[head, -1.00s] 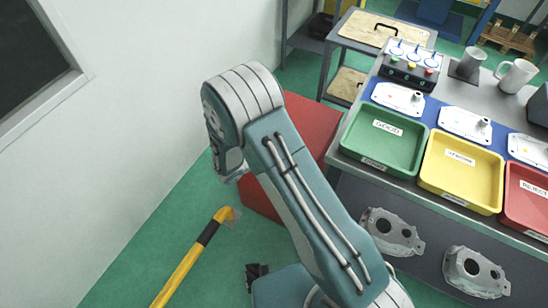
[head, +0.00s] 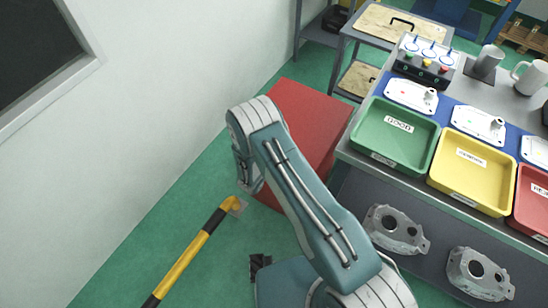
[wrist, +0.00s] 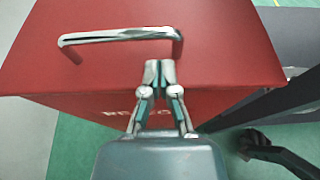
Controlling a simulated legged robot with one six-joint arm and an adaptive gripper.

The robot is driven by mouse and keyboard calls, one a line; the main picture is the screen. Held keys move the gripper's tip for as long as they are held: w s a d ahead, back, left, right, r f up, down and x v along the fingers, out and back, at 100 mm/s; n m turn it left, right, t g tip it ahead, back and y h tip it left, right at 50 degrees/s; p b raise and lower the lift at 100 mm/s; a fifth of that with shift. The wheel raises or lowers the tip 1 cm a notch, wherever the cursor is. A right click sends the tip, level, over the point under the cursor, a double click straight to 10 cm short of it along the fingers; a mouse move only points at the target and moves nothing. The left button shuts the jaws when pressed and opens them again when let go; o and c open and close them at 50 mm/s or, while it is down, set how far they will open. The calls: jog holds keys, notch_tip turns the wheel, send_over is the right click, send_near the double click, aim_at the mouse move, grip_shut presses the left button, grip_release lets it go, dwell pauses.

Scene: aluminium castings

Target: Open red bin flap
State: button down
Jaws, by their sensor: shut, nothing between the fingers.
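The red bin (head: 310,122) stands on the floor between the wall and the workbench, partly hidden by my arm in the head view. In the wrist view its red flap (wrist: 215,30) fills the upper part, with a silver bar handle (wrist: 120,36) along it. White lettering on the front face is partly hidden by my gripper. My gripper (wrist: 160,68) is shut and empty. Its fingertips appear just below the right end of the handle in the picture; I cannot tell whether they touch the bin. The flap looks closed.
The workbench on the right holds a green tray (head: 365,150), a yellow tray (head: 437,170) and a red tray (head: 520,215). Castings (head: 395,232) sit below them. A yellow and black rail (head: 190,255) stands left of my arm. A cart (head: 372,35) is behind the bin.

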jog(key=shift+x, duration=1.1)
jog(key=shift+r, duration=0.1)
